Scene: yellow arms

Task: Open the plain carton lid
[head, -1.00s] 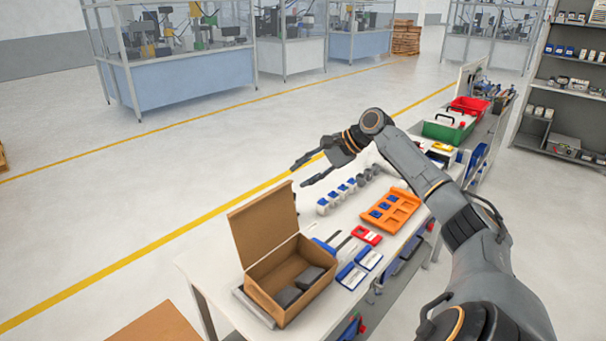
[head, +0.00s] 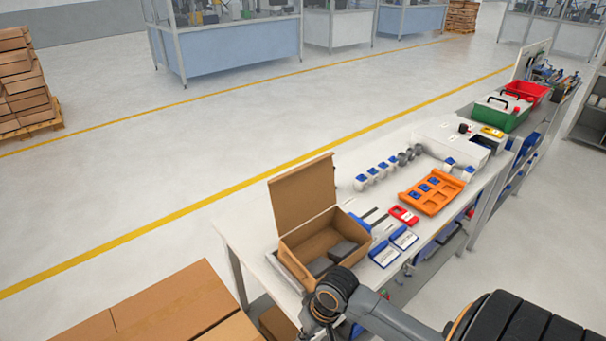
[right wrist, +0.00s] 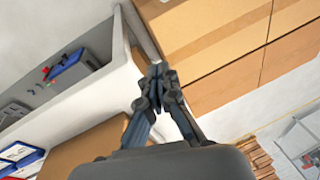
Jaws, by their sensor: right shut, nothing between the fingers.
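A plain brown carton (head: 326,238) stands on the near left end of the workbench. Its lid (head: 303,194) stands up, open and leaning slightly back, and dark grey items show inside. My right arm reaches in from the bottom right, and its wrist is in front of the carton's near side. My right gripper's fingers are mostly cut off or hidden in the head view. In the right wrist view the right gripper (right wrist: 158,76) is shut and empty, its tips together beside the bench edge. My left gripper is not in view.
Large taped cartons (head: 165,308) stand at the bottom left, close to the bench (head: 237,226). Blue-and-white boxes (head: 393,246), a red tray (head: 404,215) and an orange tray (head: 432,191) lie right of the carton. Stacked boxes (head: 24,82) stand at the far left.

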